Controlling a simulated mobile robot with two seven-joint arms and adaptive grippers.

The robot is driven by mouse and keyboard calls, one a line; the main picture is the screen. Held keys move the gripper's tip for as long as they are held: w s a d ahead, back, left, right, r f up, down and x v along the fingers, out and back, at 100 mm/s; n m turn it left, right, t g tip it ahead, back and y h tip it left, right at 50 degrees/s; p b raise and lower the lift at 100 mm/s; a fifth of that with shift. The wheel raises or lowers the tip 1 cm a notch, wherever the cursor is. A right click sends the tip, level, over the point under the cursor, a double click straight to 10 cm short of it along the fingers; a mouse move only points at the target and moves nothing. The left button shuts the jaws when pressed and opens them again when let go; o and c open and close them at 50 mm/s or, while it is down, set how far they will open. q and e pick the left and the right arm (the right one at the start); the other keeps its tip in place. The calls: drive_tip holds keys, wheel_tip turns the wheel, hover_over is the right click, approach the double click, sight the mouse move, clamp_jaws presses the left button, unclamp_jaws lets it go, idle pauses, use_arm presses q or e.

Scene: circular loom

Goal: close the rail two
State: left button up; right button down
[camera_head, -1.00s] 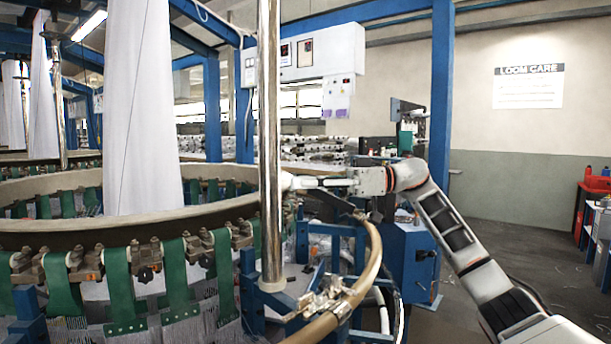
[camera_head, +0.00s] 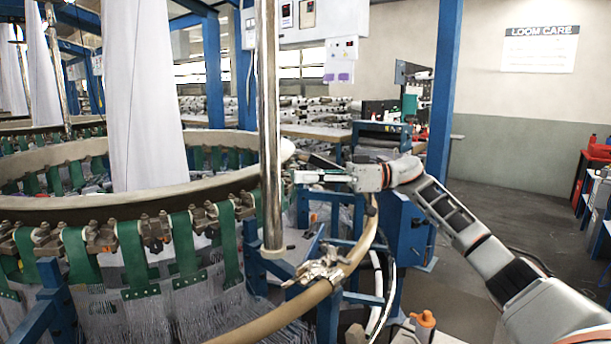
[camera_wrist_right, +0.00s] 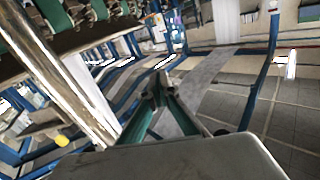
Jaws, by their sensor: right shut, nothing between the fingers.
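A curved tan rail (camera_head: 353,262) with a metal clamp (camera_head: 318,270) runs from the bottom of the head view up to the right, outside the loom. A wide tan ring (camera_head: 100,205) circles the loom; its near right part passes behind a steel post. I cannot tell which part is rail two. My right gripper (camera_head: 297,177) is shut and empty, pointing left just right of the post and near the ring's right end. Contact is not clear. In the right wrist view its fingers (camera_wrist_right: 163,80) meet at the tips. My left gripper is out of view.
The upright steel post (camera_head: 270,120) stands left of my right gripper. Green straps (camera_head: 133,258) hang below the ring. A blue frame (camera_head: 328,318) and hoses stand below my arm. A blue column (camera_head: 443,90) rises behind it. Open floor (camera_head: 500,215) lies to the right.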

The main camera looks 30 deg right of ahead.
drive_tip(key=v, duration=1.2)
